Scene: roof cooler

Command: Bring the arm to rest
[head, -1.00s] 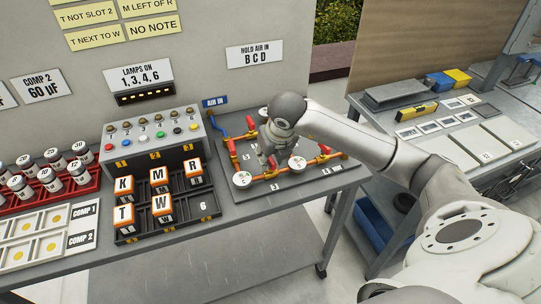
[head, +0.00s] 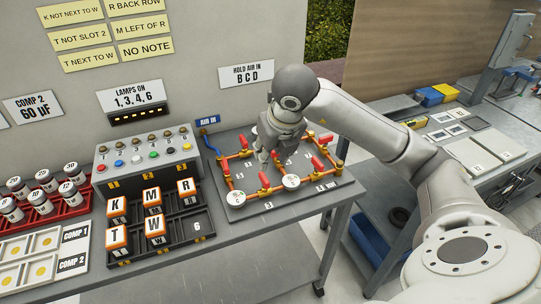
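My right arm reaches in from the right, over the valve board on the bench. My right gripper (head: 264,152) points down at the left half of the pipe board (head: 315,196), among its orange pipes and red valve handles. Its fingertips are small and dark here, and I cannot tell whether they are apart or closed, or whether they touch a valve. A round white gauge (head: 291,181) shows just to the right below it. My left gripper is not in view.
A black slotted tray (head: 197,226) holds lettered blocks K, M, R, T and W. Behind it stands a grey button box (head: 150,163). A red rack (head: 46,213) of jars stands at left. A second bench at right carries panels and a yellow box (head: 446,92). The bench front is clear.

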